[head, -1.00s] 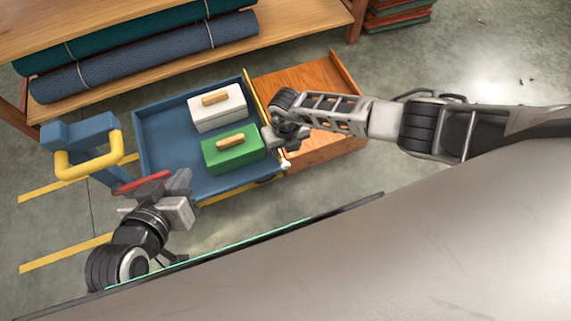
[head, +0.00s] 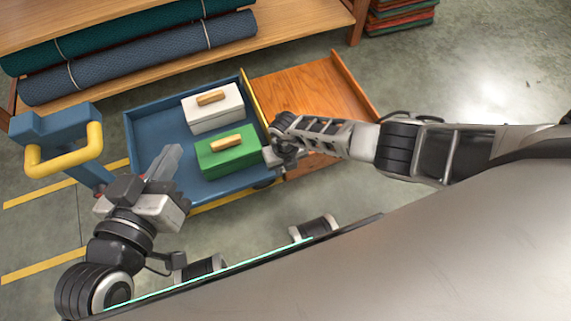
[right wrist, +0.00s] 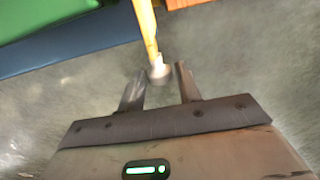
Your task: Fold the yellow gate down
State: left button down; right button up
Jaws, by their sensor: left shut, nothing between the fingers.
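The yellow gate (head: 254,98) is a thin upright edge on the right side of the blue cart (head: 150,137), beside the wooden platform. In the right wrist view the gate shows as a yellow bar (right wrist: 146,25) ending in a pale knob (right wrist: 158,71). My right gripper (head: 277,155) is at the gate's near end, which it hides in the head view. Its fingers (right wrist: 159,88) are apart, with the knob between and just beyond their tips; no grip shows. My left gripper (head: 170,158) is shut and empty, over the cart's near left corner.
A white box (head: 212,118) and a green box (head: 228,160) with wooden handles sit in the cart. The wooden platform (head: 305,85) adjoins it on the right. A blue post with a yellow handle (head: 65,157) stands left. A shelf (head: 290,25) holds rolls behind.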

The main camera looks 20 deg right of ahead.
grip_shut()
jog(key=shift+d, duration=0.1)
